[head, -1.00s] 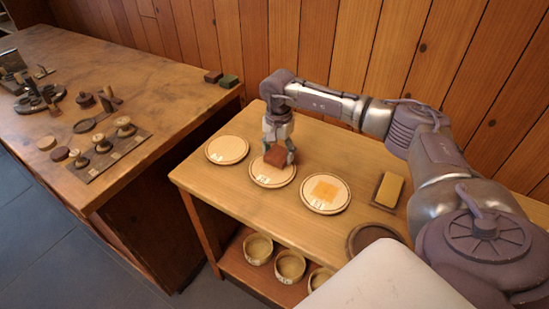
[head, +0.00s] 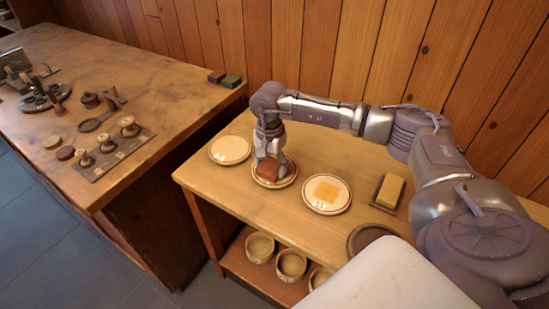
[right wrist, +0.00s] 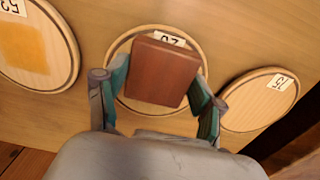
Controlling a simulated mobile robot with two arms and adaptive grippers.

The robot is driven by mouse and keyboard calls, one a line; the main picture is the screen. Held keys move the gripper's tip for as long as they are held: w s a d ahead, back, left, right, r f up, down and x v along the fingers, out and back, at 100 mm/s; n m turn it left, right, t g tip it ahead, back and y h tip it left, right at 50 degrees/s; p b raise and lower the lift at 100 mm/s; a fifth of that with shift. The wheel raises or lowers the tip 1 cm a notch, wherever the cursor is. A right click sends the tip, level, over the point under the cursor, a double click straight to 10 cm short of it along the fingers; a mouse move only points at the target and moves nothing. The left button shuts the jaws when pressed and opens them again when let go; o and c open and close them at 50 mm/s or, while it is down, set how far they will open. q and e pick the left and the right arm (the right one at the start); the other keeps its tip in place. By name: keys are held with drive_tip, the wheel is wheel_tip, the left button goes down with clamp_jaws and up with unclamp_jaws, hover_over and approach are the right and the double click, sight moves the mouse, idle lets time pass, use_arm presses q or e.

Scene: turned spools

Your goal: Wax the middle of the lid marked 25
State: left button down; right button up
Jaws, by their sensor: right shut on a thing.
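My right gripper (head: 270,166) is shut on a reddish-brown block (head: 268,171); in the right wrist view the block (right wrist: 160,72) sits between the two fingers. The block is over the middle of the centre lid (head: 287,182), low over it or touching; I cannot tell which. The block hides most of that lid, whose partly covered label (right wrist: 170,38) is hard to read. To the right in the head view, a round lid (head: 341,199) carries an orange square patch. My left gripper is not in view.
A yellow block (head: 391,189) lies on a dark tray at the right of the small table. A dark round dish (head: 372,236) is nearer. Several bowls (head: 260,247) stand on the lower shelf. The left bench (head: 60,170) holds spools and tools. A plank wall stands behind.

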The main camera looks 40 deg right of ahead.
drive_tip(key=shift+s+a+f, duration=0.1)
drive_tip(key=shift+s+a, duration=0.2)
drive_tip(key=shift+a, duration=0.4)
drive_tip(key=shift+w+r+p, duration=0.1)
drive_tip(key=shift+r+p, duration=1.65)
drive_tip(key=shift+r, duration=1.35)
drive_tip(key=shift+r, duration=0.1)
drive_tip(key=shift+r+p, duration=0.8)
drive_tip(key=shift+r, duration=0.65)
